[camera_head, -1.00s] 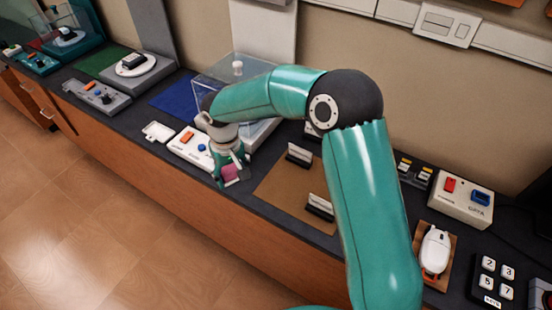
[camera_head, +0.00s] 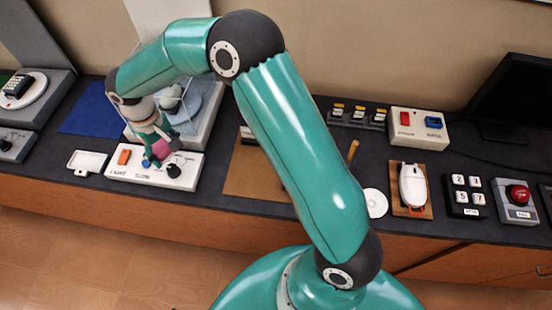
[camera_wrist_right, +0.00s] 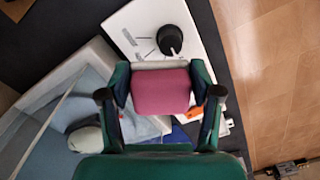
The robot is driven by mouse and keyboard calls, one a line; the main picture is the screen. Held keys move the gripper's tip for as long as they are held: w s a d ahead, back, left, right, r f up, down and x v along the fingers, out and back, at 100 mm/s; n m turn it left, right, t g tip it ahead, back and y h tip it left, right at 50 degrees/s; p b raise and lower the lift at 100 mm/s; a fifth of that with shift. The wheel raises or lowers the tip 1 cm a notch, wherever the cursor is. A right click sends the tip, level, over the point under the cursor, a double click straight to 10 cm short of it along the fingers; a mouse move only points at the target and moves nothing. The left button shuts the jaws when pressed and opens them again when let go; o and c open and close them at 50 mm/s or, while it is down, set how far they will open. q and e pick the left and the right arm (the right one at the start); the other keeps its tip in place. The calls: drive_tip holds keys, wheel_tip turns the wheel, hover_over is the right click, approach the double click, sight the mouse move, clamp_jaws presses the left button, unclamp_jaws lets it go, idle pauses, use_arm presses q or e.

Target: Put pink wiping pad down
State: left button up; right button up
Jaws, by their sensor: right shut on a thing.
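The pink wiping pad (camera_head: 161,149) is held between the fingers of my right gripper (camera_head: 158,154). In the right wrist view the pad (camera_wrist_right: 160,92) fills the space between the two green fingers, which are shut on it. The gripper is over the right half of a white control panel (camera_head: 133,174), by its black knob (camera_head: 174,170). I cannot tell whether the pad touches the panel. The knob (camera_wrist_right: 169,39) also shows just beyond the pad in the wrist view. My left gripper is not in view.
An orange switch (camera_head: 124,157) is on the panel. A small white tray (camera_head: 87,161) lies left of it. A clear case (camera_head: 200,100) stands behind. A brown mat (camera_head: 240,172) lies to the right. The counter's front edge is close to the panel.

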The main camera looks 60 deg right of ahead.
drive_tip(key=shift+s+d+r, duration=0.1)
drive_tip(key=shift+s+r, duration=0.05)
drive_tip(key=shift+r, duration=0.15)
drive_tip(key=s+d+r+n, duration=0.3)
drive_tip(key=s+d+r, duration=0.3)
drive_tip(key=s+r, duration=0.15)
drive_tip(key=n, duration=0.2)
hover_over(252, 179)
wheel_tip(252, 179, down, 12)
drive_tip(key=shift+r, duration=0.25)
drive_tip(key=shift+f+b, duration=0.5)
drive_tip(key=shift+f, duration=2.05)
drive_tip(key=shift+f, duration=0.1)
drive_tip(key=o, duration=1.1)
